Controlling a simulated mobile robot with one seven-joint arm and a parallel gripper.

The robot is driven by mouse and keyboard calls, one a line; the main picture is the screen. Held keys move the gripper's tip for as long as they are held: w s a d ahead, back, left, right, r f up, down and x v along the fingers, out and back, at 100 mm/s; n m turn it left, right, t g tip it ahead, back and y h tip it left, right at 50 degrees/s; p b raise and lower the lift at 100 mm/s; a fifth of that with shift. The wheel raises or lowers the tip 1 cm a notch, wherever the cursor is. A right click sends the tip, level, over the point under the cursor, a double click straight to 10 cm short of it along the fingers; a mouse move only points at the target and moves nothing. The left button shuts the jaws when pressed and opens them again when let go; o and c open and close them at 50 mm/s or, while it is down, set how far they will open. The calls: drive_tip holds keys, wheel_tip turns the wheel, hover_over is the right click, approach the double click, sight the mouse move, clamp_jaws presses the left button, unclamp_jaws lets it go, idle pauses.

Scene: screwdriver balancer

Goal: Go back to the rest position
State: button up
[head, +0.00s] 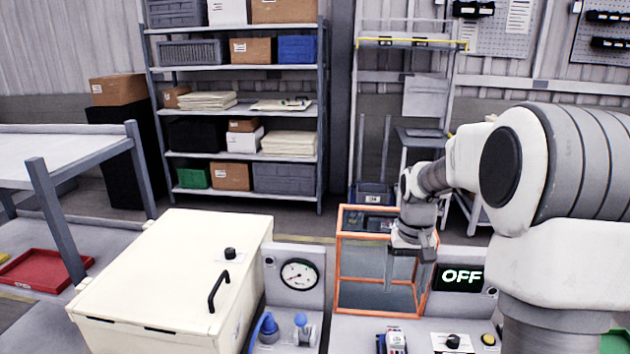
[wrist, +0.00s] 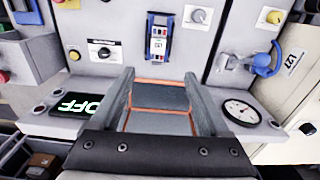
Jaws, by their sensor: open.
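My gripper (head: 402,272) points down at the orange-framed clear box (head: 428,295) in the head view, in front of or inside it; I cannot tell which. In the wrist view my gripper (wrist: 160,82) shows two grey fingers spread apart, with nothing between them. Part of the orange frame (wrist: 160,110) shows beyond the fingers. My arm comes in from the right of the head view. No mark for a rest position shows.
A cream chest (head: 165,275) with a black handle stands left. Near the box are a gauge (head: 300,274), a blue valve (head: 268,328), an OFF display (head: 460,277), a blue-and-white device (head: 394,342) and a black knob (head: 452,341). Shelves (head: 240,155) stand behind.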

drive_tip(key=s+a+r+n+t, duration=0.1)
drive_tip(key=s+a+r, duration=0.3)
drive_tip(key=s, duration=0.8)
drive_tip(key=s+a+r+n+t, duration=0.1)
drive_tip(key=s+a+r+t, duration=0.3)
drive_tip(key=s+r, duration=0.3)
drive_tip(key=s+a, duration=0.1)
drive_tip(key=s, duration=0.4)
drive_tip(key=shift+s+a+r, duration=0.2)
drive_tip(key=shift+r, duration=0.2)
